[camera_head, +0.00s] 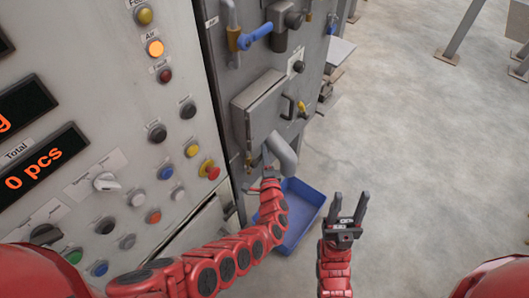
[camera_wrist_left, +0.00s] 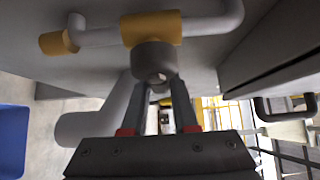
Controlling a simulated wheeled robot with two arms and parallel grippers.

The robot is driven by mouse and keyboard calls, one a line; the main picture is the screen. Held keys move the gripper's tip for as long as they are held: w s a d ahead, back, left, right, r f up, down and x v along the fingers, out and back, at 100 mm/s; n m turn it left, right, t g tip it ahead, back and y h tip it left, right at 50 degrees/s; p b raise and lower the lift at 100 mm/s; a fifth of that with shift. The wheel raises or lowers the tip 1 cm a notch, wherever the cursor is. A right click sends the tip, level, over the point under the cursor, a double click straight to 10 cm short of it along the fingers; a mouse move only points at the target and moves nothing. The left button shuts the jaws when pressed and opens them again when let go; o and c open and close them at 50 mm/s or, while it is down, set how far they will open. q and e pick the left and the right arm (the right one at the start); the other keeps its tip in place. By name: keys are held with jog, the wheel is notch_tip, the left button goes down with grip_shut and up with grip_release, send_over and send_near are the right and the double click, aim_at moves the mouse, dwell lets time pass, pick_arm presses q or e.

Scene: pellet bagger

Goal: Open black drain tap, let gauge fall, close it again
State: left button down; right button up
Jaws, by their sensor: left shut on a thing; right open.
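The black drain tap (camera_wrist_left: 154,60) is a dark round knob under a brass valve body (camera_wrist_left: 150,27) on a grey pipe, seen in the left wrist view. My left gripper (camera_wrist_left: 160,84) is shut on this knob from below, one finger on each side. In the head view my left gripper (camera_head: 267,172) is at the cabinet's lower front, beside a thick grey pipe elbow (camera_head: 282,150); the knob cannot be made out there. My right gripper (camera_head: 350,205) is open and empty over the floor. I cannot make out a gauge in either view.
A blue tray (camera_head: 312,193) lies on the floor below the pipe and also shows in the left wrist view (camera_wrist_left: 12,140). The button panel (camera_head: 130,150) stands at the left. A blue-handled valve (camera_head: 256,36) is higher on the cabinet.

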pick_arm(q)
jog(key=shift+f, duration=0.1)
jog(key=c, duration=0.7)
grip_release()
jog(key=shift+s+d+p, duration=0.1)
jog(key=shift+s+p, duration=0.25)
jog(key=shift+s, duration=0.15)
jog(key=shift+s+d+r+p, duration=0.15)
jog(key=shift+s+d, duration=0.25)
jog(key=shift+s, duration=2.3)
jog(key=shift+s+d+p, duration=0.15)
jog(key=shift+s+d, duration=0.25)
jog(key=shift+s, duration=2.25)
jog(key=shift+s+d+r+p, duration=0.15)
jog(key=shift+s+d, duration=0.25)
jog(key=shift+s, duration=2.3)
jog(key=shift+f, duration=0.15)
